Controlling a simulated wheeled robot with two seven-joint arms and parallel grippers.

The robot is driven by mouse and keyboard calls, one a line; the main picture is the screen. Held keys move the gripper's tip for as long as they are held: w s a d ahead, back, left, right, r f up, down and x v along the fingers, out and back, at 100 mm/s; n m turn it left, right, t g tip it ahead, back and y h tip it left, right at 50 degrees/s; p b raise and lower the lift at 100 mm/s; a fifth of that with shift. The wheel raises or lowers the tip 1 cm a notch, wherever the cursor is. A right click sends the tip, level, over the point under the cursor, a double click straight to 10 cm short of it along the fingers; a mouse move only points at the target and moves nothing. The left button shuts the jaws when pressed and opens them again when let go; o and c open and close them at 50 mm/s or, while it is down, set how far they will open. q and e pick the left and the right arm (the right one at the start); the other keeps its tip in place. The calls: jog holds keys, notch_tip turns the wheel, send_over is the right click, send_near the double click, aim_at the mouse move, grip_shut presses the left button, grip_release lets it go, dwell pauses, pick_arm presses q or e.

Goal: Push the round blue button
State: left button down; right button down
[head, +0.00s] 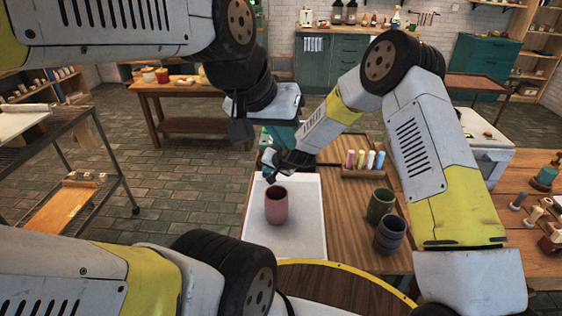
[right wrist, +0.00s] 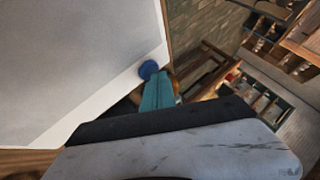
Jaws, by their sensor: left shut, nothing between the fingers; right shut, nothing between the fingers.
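The round blue button (right wrist: 148,70) shows in the right wrist view at the edge of a white surface (right wrist: 75,60). I cannot make it out in the head view, where my right gripper covers that area. My right gripper (head: 272,177) is shut and empty over the far left corner of the white tray (head: 308,205). The right wrist view shows the button close ahead of it; I cannot tell whether they touch. My left gripper (head: 241,132) is shut and empty, higher up and left of the table's far end.
A pink cup (head: 276,205) stands on the tray. A green cup (head: 381,205) and a grey cup (head: 389,235) stand to its right. Several coloured sticks (head: 371,160) stand in a wooden holder behind. Metal shelving (head: 95,140) is at the left, with open floor between.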

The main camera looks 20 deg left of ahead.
jog(key=shift+f, duration=0.3)
dwell(0.4)
jog(key=shift+r, duration=0.85)
jog(key=shift+r, duration=2.55)
